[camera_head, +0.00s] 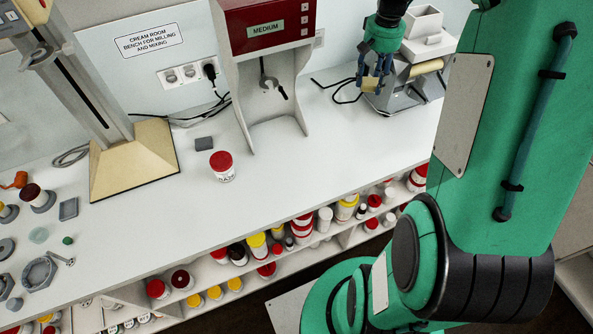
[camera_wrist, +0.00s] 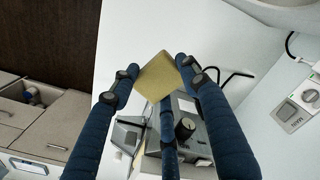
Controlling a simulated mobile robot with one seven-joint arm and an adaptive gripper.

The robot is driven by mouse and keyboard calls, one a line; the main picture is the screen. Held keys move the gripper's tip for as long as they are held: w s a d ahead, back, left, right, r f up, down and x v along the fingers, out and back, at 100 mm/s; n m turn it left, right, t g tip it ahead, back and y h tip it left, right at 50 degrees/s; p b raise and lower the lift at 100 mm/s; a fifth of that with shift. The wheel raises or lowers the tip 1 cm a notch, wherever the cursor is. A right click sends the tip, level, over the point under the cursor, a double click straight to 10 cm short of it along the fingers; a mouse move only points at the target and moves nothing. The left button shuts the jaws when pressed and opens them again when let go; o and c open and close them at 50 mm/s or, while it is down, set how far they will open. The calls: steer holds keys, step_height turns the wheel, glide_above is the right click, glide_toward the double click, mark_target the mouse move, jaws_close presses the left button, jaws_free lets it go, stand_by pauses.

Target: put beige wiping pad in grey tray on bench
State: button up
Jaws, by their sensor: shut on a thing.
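My gripper (camera_head: 374,74) is at the back right of the bench in the head view, pointing down. In the wrist view its blue fingers (camera_wrist: 158,84) are closed around the beige wiping pad (camera_wrist: 157,74). The pad (camera_head: 371,86) also shows small and partly covered by the fingers in the head view. It is held up in front of the grey mill. A small flat dark grey rectangular piece (camera_head: 68,209) at the left of the bench looks like the grey tray. A grey block (camera_head: 204,143) lies farther back; I cannot tell surely which is the tray.
The mill (camera_head: 396,92) stands beside and below my gripper. A red and grey mixer (camera_head: 262,75) and a stand with a tan base (camera_head: 134,160) stand on the bench (camera_head: 290,165). A red-lidded jar (camera_head: 221,167) is near the middle. The front middle is clear.

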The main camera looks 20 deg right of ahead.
steer(key=s+a+f+n, duration=0.1)
steer(key=s+a+f, duration=0.5)
steer(key=a, duration=0.3)
steer(key=s+a+f+n+p, duration=0.1)
steer(key=s+a+f+n, duration=0.1)
steer(key=s+a+f, duration=0.5)
steer(key=s+a+f+n, duration=0.2)
steer(key=s+a+f, duration=0.4)
steer(key=a, duration=0.6)
steer(key=s, duration=0.2)
steer(key=shift+s+a+f, duration=0.25)
steer(key=shift+s, duration=0.15)
steer(key=shift+w, duration=0.1)
steer(key=b, duration=0.1)
glide_above(296, 176)
steer(key=shift+w+f, duration=0.15)
steer(key=shift+f, duration=0.6)
steer(key=shift+f+b, duration=0.55)
steer(key=shift+f, duration=1.2)
